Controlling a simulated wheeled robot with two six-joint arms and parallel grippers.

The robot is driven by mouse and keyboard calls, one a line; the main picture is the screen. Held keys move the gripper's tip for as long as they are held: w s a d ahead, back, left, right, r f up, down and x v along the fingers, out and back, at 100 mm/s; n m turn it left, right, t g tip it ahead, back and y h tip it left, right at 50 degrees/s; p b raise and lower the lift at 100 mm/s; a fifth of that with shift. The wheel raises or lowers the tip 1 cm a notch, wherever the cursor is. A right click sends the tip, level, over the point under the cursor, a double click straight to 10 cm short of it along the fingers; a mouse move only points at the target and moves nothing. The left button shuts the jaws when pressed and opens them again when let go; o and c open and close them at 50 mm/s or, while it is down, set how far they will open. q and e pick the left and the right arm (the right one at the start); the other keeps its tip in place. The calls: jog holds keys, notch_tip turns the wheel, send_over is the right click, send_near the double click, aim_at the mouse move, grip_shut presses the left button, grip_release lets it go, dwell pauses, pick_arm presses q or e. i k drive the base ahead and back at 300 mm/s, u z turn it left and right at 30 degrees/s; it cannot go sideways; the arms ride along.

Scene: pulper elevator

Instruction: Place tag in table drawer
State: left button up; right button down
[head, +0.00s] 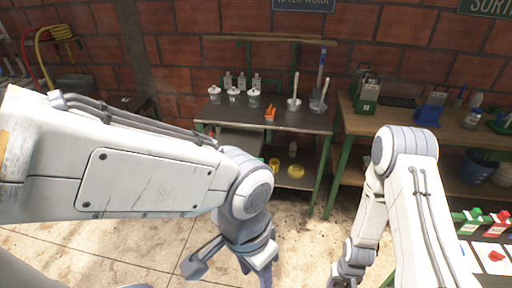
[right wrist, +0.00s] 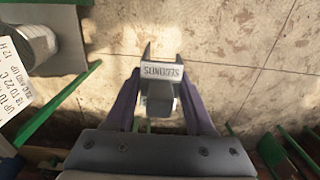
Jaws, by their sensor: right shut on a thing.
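My right gripper (right wrist: 160,100) is shut on a small grey thing with two prongs and a white lettered label (right wrist: 162,72), which looks like the tag. In the head view my right gripper (head: 347,274) is low at the bottom edge, and what it holds is not clear there. My left gripper (head: 232,266) hangs over the floor, its fingers spread and nothing between them. The dark-topped table (head: 270,118) stands against the brick wall. A grey-green panel (head: 243,141) shows under its top; I cannot tell whether it is the drawer. My left arm covers part of this table.
A wooden bench (head: 460,135) with green and blue devices is at the right. Red and green items (head: 485,222) sit at the right edge. The floor (head: 300,215) between is clear.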

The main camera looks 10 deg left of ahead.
aim_at(238, 142)
jog(key=u, duration=0.15)
jog(key=i, duration=1.3)
jog(key=u, duration=0.6)
